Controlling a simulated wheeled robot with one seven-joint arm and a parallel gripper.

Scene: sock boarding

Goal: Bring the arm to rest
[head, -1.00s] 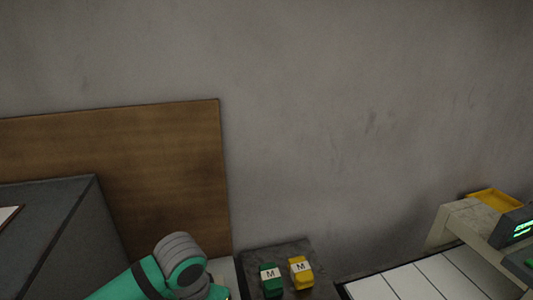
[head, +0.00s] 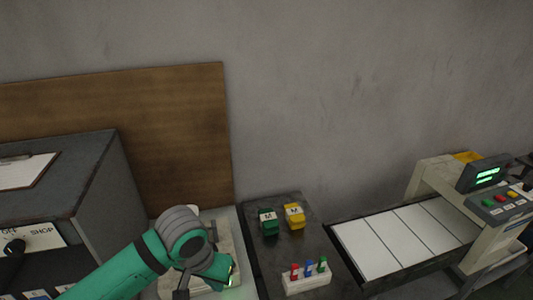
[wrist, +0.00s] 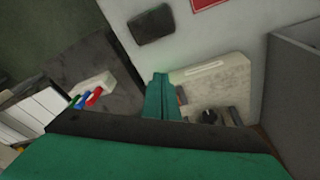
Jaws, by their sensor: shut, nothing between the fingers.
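My green and grey arm (head: 130,265) reaches in from the bottom left of the head view. It bends at a grey joint over a pale surface. My gripper (wrist: 160,80) shows in the wrist view as two green fingers pressed together, shut and empty. It points over the pale surface, near a beige flat device (wrist: 218,85) with a dark knob. In the head view the fingertips are hard to make out behind the arm.
A dark bench (head: 285,200) holds a green M box (head: 268,222), a yellow M box (head: 294,216) and a white rack (head: 306,281) of coloured pegs. A white-slatted conveyor (head: 385,245) leads to a machine with a green display (head: 487,175). A grey cabinet (head: 95,175) stands left.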

